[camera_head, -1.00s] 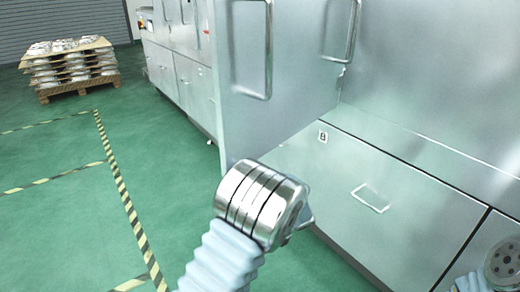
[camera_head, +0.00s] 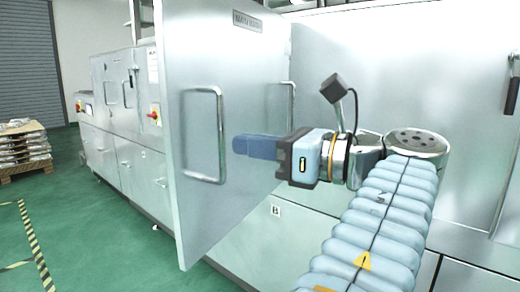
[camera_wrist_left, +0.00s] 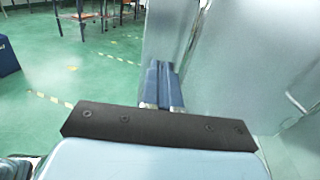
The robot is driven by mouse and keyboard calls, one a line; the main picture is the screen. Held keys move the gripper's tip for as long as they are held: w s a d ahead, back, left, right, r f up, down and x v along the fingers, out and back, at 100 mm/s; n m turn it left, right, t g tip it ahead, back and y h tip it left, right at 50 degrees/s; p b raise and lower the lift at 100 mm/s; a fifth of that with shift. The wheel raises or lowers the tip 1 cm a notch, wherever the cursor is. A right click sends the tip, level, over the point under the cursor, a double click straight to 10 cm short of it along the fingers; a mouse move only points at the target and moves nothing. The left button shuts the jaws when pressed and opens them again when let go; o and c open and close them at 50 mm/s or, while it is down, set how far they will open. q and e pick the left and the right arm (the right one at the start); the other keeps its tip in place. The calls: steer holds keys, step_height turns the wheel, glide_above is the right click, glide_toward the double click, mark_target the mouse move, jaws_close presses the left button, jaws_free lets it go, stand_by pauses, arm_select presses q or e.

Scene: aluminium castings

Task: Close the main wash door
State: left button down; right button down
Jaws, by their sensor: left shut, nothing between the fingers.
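The main wash door (camera_head: 235,60) is a tall metal panel, standing open and swung out from the machine in the head view. It carries a name plate (camera_head: 247,21) near its top and a bar handle (camera_head: 205,135) near its outer edge. My left gripper (camera_head: 240,146) points left in front of the door's visible face, its blue fingers shut and empty. Whether they touch the panel, I cannot tell. In the left wrist view the shut fingers (camera_wrist_left: 163,75) lie against a background of grey metal panel and green floor. My right gripper is not in view.
A row of metal machines (camera_head: 115,110) stretches away behind the door at left. A pallet of stacked castings (camera_head: 25,150) stands at far left. The green floor (camera_head: 90,235) in front is clear, with striped tape. The wrist view shows a distant workbench (camera_wrist_left: 85,15).

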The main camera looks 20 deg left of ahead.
mark_target(184, 137)
arm_select(q)
steer(key=a, duration=0.3)
steer(key=w+a, duration=0.1)
steer(key=a, duration=0.6)
steer(key=shift+w+f, duration=0.1)
steer(key=shift+w, duration=0.25)
